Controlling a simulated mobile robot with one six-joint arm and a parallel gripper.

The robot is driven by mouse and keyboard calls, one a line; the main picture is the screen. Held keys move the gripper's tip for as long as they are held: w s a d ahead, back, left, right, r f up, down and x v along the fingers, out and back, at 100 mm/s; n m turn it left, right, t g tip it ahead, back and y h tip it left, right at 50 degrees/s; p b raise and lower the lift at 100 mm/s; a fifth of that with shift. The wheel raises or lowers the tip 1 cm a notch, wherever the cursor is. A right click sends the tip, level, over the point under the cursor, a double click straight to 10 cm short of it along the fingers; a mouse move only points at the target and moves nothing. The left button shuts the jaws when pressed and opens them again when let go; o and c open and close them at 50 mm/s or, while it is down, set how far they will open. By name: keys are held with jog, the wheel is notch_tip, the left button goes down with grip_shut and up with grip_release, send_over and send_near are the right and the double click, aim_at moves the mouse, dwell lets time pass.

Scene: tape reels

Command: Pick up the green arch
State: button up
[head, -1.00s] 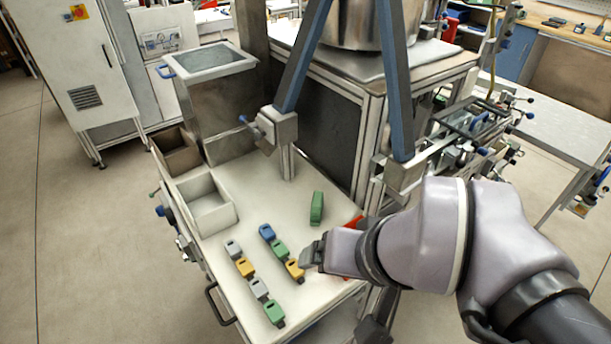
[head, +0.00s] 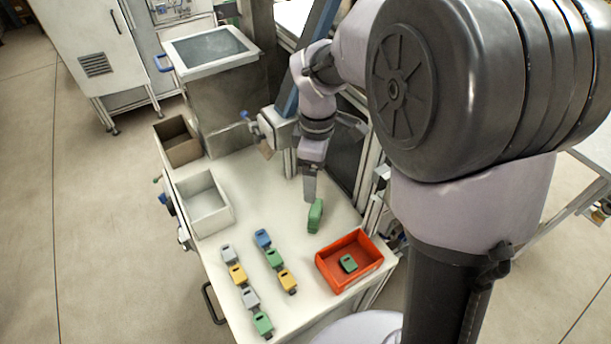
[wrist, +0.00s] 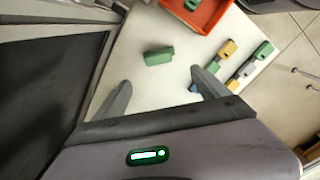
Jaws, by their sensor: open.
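The green arch (head: 315,215) stands on the white table top, left of the red crate in the head view. In the wrist view the green arch (wrist: 158,56) lies ahead of my fingers, apart from them, roughly between their lines. My gripper (head: 310,198) is just behind the arch in the head view, pointing down close to it. In the wrist view my gripper (wrist: 160,90) has its two fingers spread wide with nothing between them. Whether the gripper overlaps or touches the arch in the head view is hard to tell.
A red crate (head: 325,275) holds a small green piece (head: 348,263). Several grey, yellow, green and blue pieces (head: 250,298) stand in two rows at the front. A white bin (head: 228,222) and a brown bin (head: 180,153) line the left edge. A machine post stands behind my gripper.

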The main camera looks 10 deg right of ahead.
jog(key=b, duration=0.3)
send_over(316, 207)
jog(key=f, duration=0.7)
jog(key=shift+w+a+f, duration=0.1)
jog(key=shift+a+f, duration=0.15)
jog(key=shift+f, duration=0.15)
jog(key=f, duration=0.2)
jog(key=f+b, duration=0.1)
jog(key=f, duration=0.1)
jog(key=f+b, duration=0.1)
jog(key=f, duration=0.1)
jog(key=shift+d+f, duration=0.15)
jog(key=shift+d, duration=0.1)
jog(key=shift+c, duration=0.5)
jog(key=c, duration=1.4)
jog(key=shift+r, duration=0.25)
